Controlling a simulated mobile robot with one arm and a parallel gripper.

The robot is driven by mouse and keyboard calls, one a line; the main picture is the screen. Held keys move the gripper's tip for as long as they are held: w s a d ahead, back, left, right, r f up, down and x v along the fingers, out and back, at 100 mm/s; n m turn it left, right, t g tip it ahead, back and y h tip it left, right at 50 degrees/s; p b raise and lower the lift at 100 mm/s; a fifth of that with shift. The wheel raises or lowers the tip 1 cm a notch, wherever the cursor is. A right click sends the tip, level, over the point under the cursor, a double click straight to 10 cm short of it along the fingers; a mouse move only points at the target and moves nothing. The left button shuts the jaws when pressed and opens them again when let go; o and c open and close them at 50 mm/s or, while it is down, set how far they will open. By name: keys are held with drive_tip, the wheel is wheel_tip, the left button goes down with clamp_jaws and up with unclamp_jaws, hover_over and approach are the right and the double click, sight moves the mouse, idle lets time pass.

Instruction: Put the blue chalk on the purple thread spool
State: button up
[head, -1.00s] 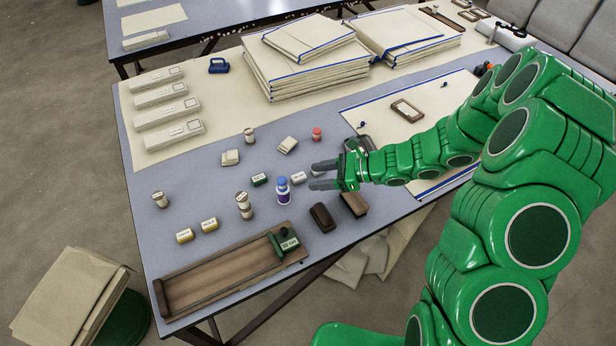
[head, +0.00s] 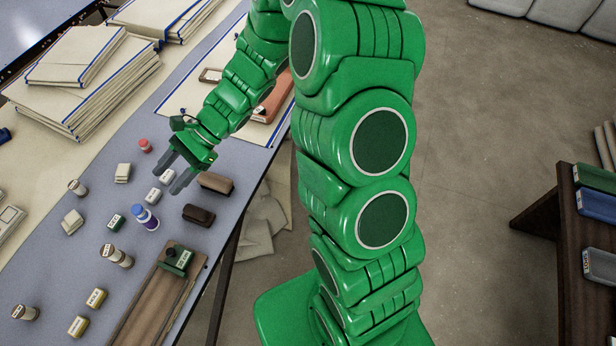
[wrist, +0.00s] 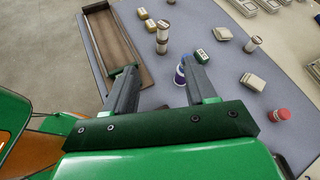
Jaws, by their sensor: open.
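The purple thread spool (head: 151,223) stands upright on the blue-grey table, with a white band and purple parts. In the wrist view the purple spool (wrist: 180,77) shows just beyond the jaws, partly hidden by a finger. My gripper (head: 173,172) is open and empty, beyond the spool and apart from it, above small white blocks.
Dark brown blocks (head: 198,214) lie near the table edge, beside a wooden tray (head: 150,305) with a green block. Several beige spools (head: 116,255) and a red piece (head: 145,145) stand around. Stacked cloths (head: 85,85) lie at the back. A dark shelf (head: 545,215) stands at right.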

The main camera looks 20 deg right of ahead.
drive_tip(key=s+d+r+n+h, duration=0.5)
drive_tip(key=s+d+r+n, duration=0.3)
drive_tip(key=s, duration=0.3)
drive_tip(key=s+d+r+n+t+h, duration=0.1)
drive_tip(key=s+d+r+n+h, duration=0.1)
drive_tip(key=s+d, duration=0.4)
drive_tip(key=s+d+r+n+t+h, duration=0.1)
drive_tip(key=s+d+r+h, duration=0.4)
drive_tip(key=d, duration=0.6)
drive_tip(key=shift+s+d+r+n, duration=0.3)
drive_tip(key=shift+s+r+n, duration=0.25)
drive_tip(key=shift+s, duration=0.55)
